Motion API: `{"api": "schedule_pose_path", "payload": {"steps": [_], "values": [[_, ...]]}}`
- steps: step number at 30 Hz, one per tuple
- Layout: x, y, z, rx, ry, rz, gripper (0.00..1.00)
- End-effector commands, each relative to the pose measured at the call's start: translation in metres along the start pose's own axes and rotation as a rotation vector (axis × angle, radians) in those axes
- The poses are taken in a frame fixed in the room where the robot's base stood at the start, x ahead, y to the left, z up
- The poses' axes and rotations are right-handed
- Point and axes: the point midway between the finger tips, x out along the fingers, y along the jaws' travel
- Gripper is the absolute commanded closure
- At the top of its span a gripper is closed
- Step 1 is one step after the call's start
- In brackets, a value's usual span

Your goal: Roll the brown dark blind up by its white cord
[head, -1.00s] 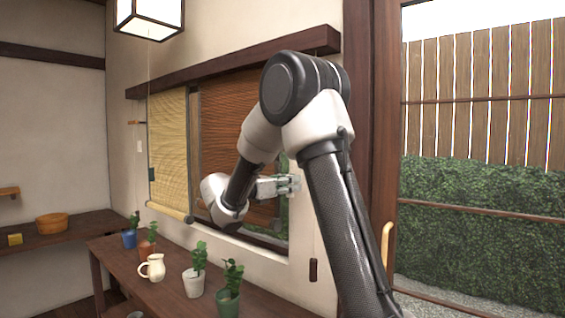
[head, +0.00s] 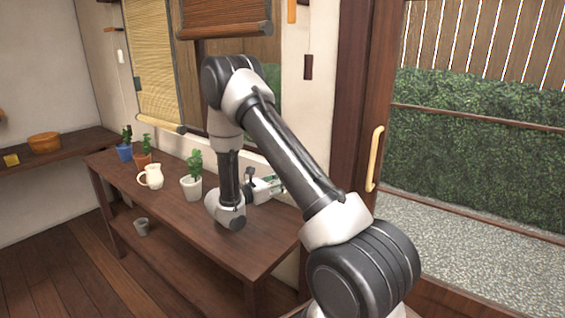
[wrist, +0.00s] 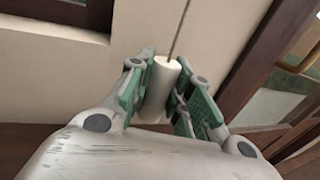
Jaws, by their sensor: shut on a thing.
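The brown dark blind (head: 225,12) hangs at the window, its dark bottom bar (head: 224,31) high above the sill, with glass and fence showing beneath it. My gripper (head: 272,186) is low by the wall, just over the bench's right part. In the wrist view my gripper (wrist: 165,88) is shut on a white cylindrical pull (wrist: 160,85) between its green-padded fingers. The thin cord (wrist: 180,30) runs up from the pull's top, out of the wrist view. The blind's upper part is cut off in the head view.
A pale yellow blind (head: 150,75) hangs lowered on the left. The wooden bench (head: 190,222) bears potted plants and a cream jug (head: 151,177). A dark tab (head: 308,67) hangs on the wall. The sliding door (head: 362,100) stands at right.

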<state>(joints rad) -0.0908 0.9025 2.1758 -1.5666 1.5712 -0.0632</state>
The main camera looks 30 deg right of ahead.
Motion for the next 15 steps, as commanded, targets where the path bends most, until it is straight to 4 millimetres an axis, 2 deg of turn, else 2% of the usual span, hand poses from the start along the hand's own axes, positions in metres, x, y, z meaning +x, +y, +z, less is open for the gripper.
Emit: {"api": "schedule_pose_path", "payload": {"steps": [1, 6, 15], "values": [[0.0, -0.001, -0.01, -0.005, 0.001, -0.001, 1.0], [0.0, -0.001, -0.027, -0.003, 0.001, -0.001, 1.0], [0.0, -0.001, -0.035, -0.003, 0.004, 0.0, 1.0]]}}
